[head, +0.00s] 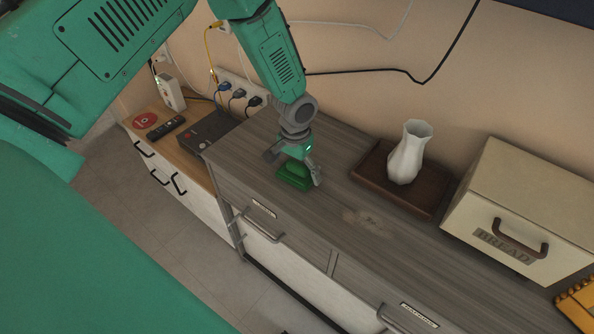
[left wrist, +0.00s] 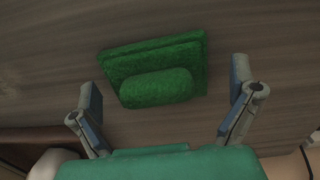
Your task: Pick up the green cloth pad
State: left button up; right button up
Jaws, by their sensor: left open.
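The green cloth pad (head: 292,176) lies on the grey wooden top of the cabinet (head: 370,222), near its left end. In the left wrist view the pad (left wrist: 155,88) shows as a flat green piece with a rounded raised part along one side. My left gripper (head: 294,168) is right over the pad, pointing down. In the left wrist view the left gripper's fingers (left wrist: 165,105) stand wide apart, one to each side of the pad, with bare wood between. Whether a finger touches the pad I cannot tell. My right gripper is not in view.
A white vase (head: 408,153) stands on a dark brown tray (head: 372,168) right of the pad. A bread box (head: 515,212) is farther right. At left, a lower cabinet holds a black box (head: 208,132), a remote (head: 167,128) and a red disc (head: 145,120). Cables hang along the wall.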

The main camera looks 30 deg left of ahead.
aim_at(297, 165)
pick_arm(q)
jog(key=shift+d, duration=0.25)
jog(key=c, duration=1.1)
jog(key=shift+s, duration=0.1)
jog(key=shift+r, duration=0.1)
notch_tip(297, 165, up, 10)
jog(key=shift+f, duration=0.2)
